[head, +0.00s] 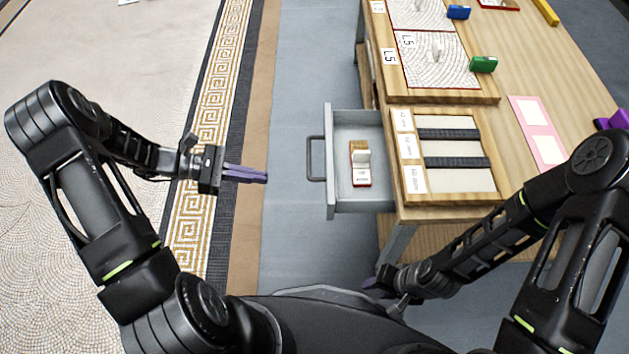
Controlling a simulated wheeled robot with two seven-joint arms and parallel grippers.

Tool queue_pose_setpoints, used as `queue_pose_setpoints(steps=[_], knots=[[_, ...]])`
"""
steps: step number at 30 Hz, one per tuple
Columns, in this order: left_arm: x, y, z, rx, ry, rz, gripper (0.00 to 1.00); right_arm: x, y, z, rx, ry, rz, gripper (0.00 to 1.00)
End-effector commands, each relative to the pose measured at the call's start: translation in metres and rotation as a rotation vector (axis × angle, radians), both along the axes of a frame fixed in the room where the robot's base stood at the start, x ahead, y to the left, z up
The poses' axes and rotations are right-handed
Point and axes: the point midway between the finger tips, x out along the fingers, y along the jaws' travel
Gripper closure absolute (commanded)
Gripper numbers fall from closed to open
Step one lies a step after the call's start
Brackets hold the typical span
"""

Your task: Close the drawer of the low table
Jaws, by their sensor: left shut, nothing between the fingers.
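The low table (545,105) has a light wood top and stands on the right. Its grey drawer (357,208) is pulled out to the left, with its front panel (331,165) facing left. A dark bar handle (312,158) is on the front panel. My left gripper (266,177) has purple fingers pressed together, pointing right. It is left of the handle with a gap between them, touching nothing. My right gripper (372,285) is low, near the table's front leg and below the drawer in the picture. Its fingers are small and partly hidden.
A small wood-and-white item (361,165) lies in the drawer. Wooden trays with mosaic panels (437,60), a green block (483,64), a blue block (458,12) and a pink-framed card (538,130) are on the table. The grey floor (290,90) left of the drawer is clear.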

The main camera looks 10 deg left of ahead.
Motion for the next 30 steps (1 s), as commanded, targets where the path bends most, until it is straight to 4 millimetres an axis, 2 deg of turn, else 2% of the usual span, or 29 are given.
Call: queue_pose_setpoints(steps=[5,11,24,30], knots=[[0.000,-0.003,-0.002,0.000,0.001,-0.002,1.00,0.000,0.000,-0.001,-0.001,0.000,-0.001,0.64],[0.004,-0.020,-0.008,0.000,0.001,-0.004,1.00,0.001,-0.001,-0.006,-0.002,-0.003,-0.003,0.64],[0.024,-0.099,-0.034,0.001,0.001,-0.005,1.00,0.006,-0.006,-0.026,-0.010,-0.011,-0.016,0.64],[0.031,-0.124,-0.032,0.001,-0.001,-0.003,1.00,0.008,-0.008,-0.032,-0.012,-0.014,-0.020,0.64]])
